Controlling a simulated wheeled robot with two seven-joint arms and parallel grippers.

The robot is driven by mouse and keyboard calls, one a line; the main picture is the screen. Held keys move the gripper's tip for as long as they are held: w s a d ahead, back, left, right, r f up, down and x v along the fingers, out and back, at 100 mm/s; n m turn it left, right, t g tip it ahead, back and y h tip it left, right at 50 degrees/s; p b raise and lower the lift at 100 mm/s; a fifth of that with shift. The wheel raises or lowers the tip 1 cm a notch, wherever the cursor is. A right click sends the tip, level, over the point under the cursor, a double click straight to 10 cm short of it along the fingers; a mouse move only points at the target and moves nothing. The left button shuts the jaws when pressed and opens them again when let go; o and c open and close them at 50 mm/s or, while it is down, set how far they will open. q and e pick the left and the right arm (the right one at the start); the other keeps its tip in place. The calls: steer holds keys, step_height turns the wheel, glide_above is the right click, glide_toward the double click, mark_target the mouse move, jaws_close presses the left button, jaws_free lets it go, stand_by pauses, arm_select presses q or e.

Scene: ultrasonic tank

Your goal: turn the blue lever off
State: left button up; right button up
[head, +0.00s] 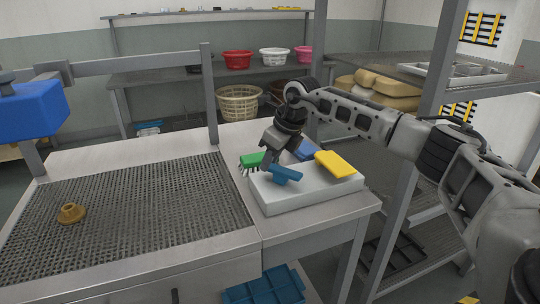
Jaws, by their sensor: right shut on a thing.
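A blue lever (286,174) sticks up at the front left part of a low white box (300,196) on the metal table. My right gripper (270,161) comes down from behind and above, its fingers pointing down at the lever's left end. It is shut on the lever, though the exact contact is small and partly hidden by the fingers. My left gripper is not in view.
A yellow block (338,164) lies on the white box's right part. A green brush (251,160) and another blue item (305,149) are close to the gripper. A brass-coloured piece (71,213) sits on the mesh (140,225). A shelf post (405,200) stands at right.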

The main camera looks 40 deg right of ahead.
steer(key=m, duration=0.1)
steer(key=d+m+h, duration=0.1)
steer(key=m, duration=0.1)
steer(key=shift+w+m+p, duration=0.15)
steer(key=shift+m+p, duration=0.15)
steer(key=shift+d+m+h, duration=0.2)
steer(key=shift+m+h, duration=0.3)
steer(key=shift+m, duration=0.4)
steer(key=shift+d+m+h, duration=0.15)
steer(key=shift+m+h, duration=0.35)
steer(key=shift+m, duration=0.4)
steer(key=o, duration=1)
steer(key=shift+d, duration=0.1)
steer(key=v, duration=1.6)
steer(key=shift+b, duration=0.4)
steer(key=shift+f, duration=0.15)
